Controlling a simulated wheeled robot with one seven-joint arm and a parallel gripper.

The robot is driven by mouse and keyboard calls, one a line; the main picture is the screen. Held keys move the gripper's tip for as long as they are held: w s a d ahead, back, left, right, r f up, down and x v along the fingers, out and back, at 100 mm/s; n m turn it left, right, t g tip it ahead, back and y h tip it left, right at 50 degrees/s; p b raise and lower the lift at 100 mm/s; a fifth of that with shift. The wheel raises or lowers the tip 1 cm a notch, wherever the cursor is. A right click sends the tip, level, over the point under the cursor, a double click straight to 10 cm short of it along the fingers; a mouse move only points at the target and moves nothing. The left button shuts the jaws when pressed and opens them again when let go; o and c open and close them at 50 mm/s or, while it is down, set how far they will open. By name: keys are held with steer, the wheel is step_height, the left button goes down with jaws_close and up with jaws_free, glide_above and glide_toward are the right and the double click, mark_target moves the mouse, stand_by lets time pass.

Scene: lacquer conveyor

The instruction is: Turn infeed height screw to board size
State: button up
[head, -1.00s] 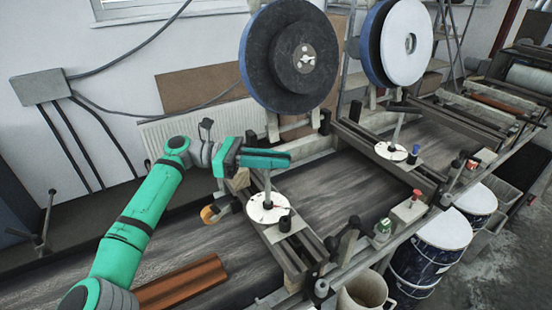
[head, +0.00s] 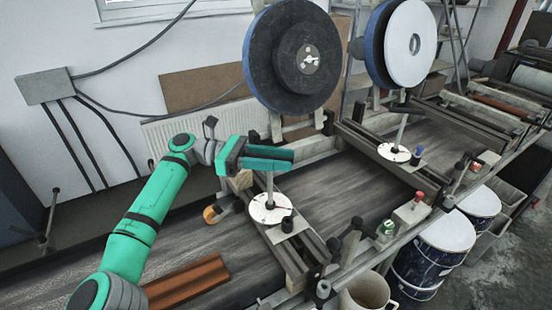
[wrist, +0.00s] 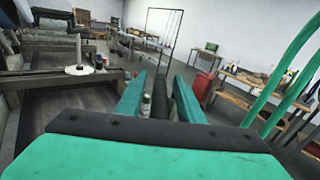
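The nearer height screw is a pale upright shaft (head: 269,183) rising from a round white dial (head: 270,209) on a cross beam over the belt. My gripper (head: 291,157) is level above this dial, at the shaft's upper end. Its fingers look parted in the wrist view (wrist: 159,82), with a dark upright piece between or just beyond them; I cannot tell whether they touch it. The fingers hide the shaft's top in the head view. A reddish-brown board (head: 187,282) lies on the belt at the lower left. The dial's markings are too small to read.
A second white dial with its own shaft (head: 394,153) stands farther along; it also shows in the wrist view (wrist: 78,70). A large dark wheel (head: 293,55) stands behind the nearer dial. A control box (head: 412,211), drums (head: 447,232) and a cup (head: 366,294) line the front side.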

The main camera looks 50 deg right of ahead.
steer(key=v, duration=1)
steer(key=shift+w+a, duration=0.25)
steer(key=shift+w, duration=0.05)
